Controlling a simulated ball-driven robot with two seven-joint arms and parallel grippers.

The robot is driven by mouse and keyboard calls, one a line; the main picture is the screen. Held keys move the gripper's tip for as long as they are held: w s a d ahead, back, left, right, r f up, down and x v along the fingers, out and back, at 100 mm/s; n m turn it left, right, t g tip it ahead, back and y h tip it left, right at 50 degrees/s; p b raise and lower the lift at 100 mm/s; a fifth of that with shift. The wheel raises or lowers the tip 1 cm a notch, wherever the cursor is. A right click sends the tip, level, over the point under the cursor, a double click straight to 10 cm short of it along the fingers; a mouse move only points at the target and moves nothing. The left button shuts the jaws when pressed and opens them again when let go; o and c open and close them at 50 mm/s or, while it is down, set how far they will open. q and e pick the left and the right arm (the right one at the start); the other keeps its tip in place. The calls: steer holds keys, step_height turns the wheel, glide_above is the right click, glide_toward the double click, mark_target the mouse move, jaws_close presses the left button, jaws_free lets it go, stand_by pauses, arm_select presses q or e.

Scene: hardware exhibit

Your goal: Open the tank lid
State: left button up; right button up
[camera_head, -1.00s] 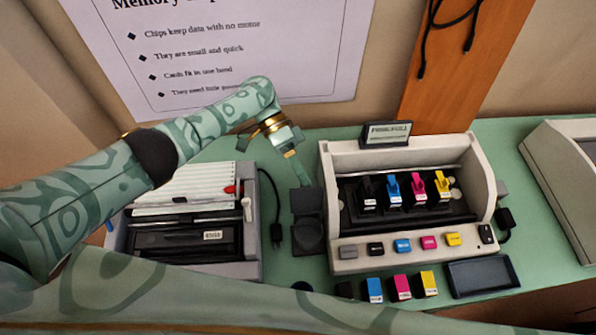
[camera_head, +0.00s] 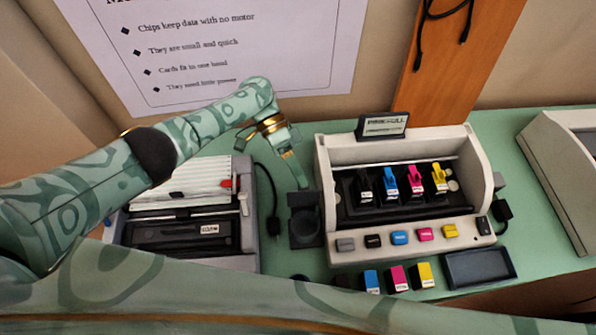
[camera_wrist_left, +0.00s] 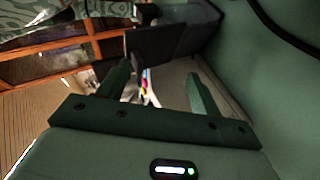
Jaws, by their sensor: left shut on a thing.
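The tank is a small black unit (camera_head: 306,230) with a round opening, on the green counter just left of the cream printer. Its lid (camera_head: 304,199) is a dark flap at the unit's far edge, standing up so that the round opening shows. My left gripper (camera_head: 301,182) comes down from behind and is shut on the lid. In the left wrist view a flat dark panel, seemingly the lid (camera_wrist_left: 150,43), is at the fingertips (camera_wrist_left: 161,72). The exact contact is hard to see. My right gripper is not in view.
The cream printer (camera_head: 345,155) holds several coloured cartridges, with loose cartridges (camera_head: 398,278) and a black tray (camera_head: 480,267) before it. A grey printer (camera_head: 250,225) stands to the left. A black cable (camera_head: 275,195) lies between it and the tank. My arm crosses the foreground.

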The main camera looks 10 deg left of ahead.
arm_select(q)
steer(key=shift+s+a+f, duration=0.15)
steer(key=shift+a+f, duration=0.15)
steer(key=shift+f, duration=0.15)
steer(key=shift+w+a+r, duration=0.2)
steer(key=shift+w, duration=0.05)
steer(key=shift+c, duration=1.1)
steer(key=b+v, duration=0.2)
steer(key=v, duration=0.8)
steer(key=shift+w+d+r+b, duration=0.15)
steer(key=shift+r+b, duration=0.05)
steer(key=shift+b, duration=0.1)
steer(key=shift+c, duration=0.8)
steer(key=shift+w+a+r, duration=0.35)
steer(key=shift+r, duration=0.15)
